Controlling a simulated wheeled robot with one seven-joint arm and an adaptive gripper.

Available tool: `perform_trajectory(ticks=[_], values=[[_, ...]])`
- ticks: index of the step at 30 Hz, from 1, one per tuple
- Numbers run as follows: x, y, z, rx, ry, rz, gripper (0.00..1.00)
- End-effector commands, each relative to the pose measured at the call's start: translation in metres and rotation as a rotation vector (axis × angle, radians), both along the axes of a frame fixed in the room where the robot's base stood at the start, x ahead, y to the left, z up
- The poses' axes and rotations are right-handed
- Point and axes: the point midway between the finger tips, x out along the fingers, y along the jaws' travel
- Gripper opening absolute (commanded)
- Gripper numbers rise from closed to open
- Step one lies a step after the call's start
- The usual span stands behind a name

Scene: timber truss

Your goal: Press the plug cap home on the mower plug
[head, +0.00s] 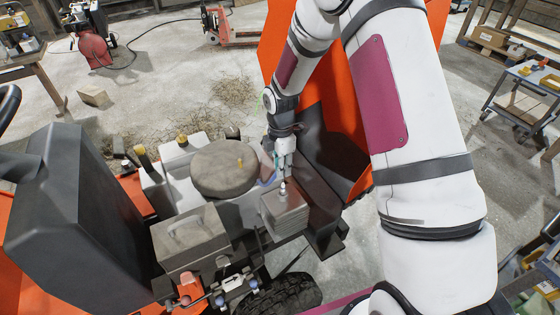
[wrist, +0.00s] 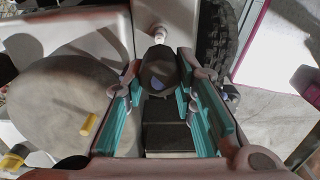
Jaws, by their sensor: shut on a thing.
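My gripper (head: 284,168) reaches down over the mower's engine. In the wrist view its teal-padded fingers (wrist: 158,80) stand on both sides of a dark rounded plug cap (wrist: 158,65) and are shut on it. The pale mower plug (head: 283,187) stands up from the grey finned cylinder block (head: 285,212), directly below the gripper. In the wrist view a pale tip (wrist: 158,35) shows just beyond the cap. The head view does not show clearly whether cap and plug touch; the fingers hide most of the cap there.
A round engine cover (head: 217,168) with a yellow knob stands left of the block, and a grey box (head: 190,238) with a handle in front of it. An orange panel (head: 285,55) rises behind my arm. A black tyre (head: 282,294) lies below.

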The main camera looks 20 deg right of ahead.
Motion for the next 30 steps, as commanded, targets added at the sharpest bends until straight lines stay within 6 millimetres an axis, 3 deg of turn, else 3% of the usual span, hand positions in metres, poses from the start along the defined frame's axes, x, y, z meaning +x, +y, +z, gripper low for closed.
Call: perform_trajectory(ticks=[13,30], values=[[0.001,0.000,-0.037,0.000,0.000,0.001,0.00],[0.000,0.000,-0.043,0.000,-0.001,0.000,0.00]])
